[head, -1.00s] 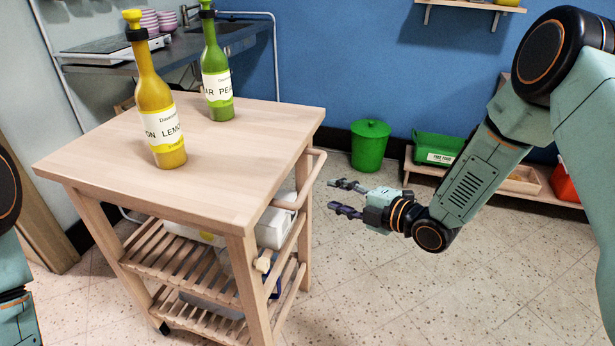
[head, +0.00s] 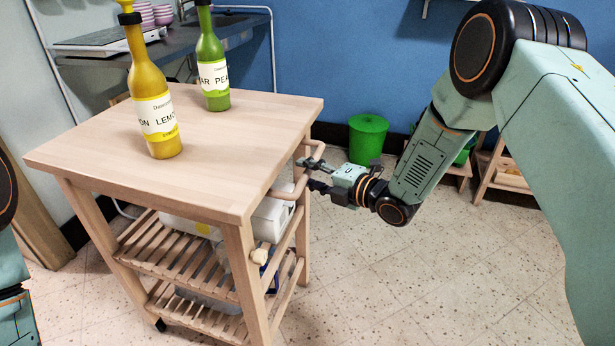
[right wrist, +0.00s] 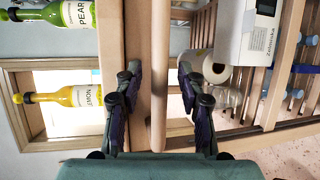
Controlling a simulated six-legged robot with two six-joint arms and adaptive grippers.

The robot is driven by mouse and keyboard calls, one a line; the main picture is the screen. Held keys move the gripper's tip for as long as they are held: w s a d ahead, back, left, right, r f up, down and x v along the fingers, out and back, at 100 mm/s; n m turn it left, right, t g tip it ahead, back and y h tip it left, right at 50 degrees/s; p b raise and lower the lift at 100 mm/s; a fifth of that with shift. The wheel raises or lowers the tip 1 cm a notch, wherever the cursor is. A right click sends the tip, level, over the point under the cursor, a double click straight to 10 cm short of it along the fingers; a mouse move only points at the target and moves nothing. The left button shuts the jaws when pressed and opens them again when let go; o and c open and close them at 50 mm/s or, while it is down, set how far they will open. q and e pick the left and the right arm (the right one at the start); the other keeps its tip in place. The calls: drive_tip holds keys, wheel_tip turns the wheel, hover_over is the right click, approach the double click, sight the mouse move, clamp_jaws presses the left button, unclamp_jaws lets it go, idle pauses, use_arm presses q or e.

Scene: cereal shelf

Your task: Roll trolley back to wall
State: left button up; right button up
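The wooden trolley (head: 215,150) stands left of centre in the head view, with slatted shelves below its top and a rail handle (head: 288,190) on its right side. My right gripper (head: 312,174) is at that handle. In the right wrist view the handle bar (right wrist: 159,75) runs between the two spread fingers of the right gripper (right wrist: 155,90), with a gap visible on each side. A yellow lemon bottle (head: 152,95) and a green pear bottle (head: 212,70) stand upright on the trolley top. My left gripper is out of view; only part of my left arm shows at the left edge.
A green bin (head: 367,138) stands by the blue wall (head: 340,60) behind the right gripper. A low wooden shelf (head: 492,175) is farther right. A counter with a sink (head: 225,25) is behind the trolley. The tiled floor (head: 400,290) at front right is clear.

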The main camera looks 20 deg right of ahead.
drive_tip(key=shift+w+a, duration=0.2)
drive_tip(key=shift+w, duration=0.15)
clamp_jaws()
idle(0.7)
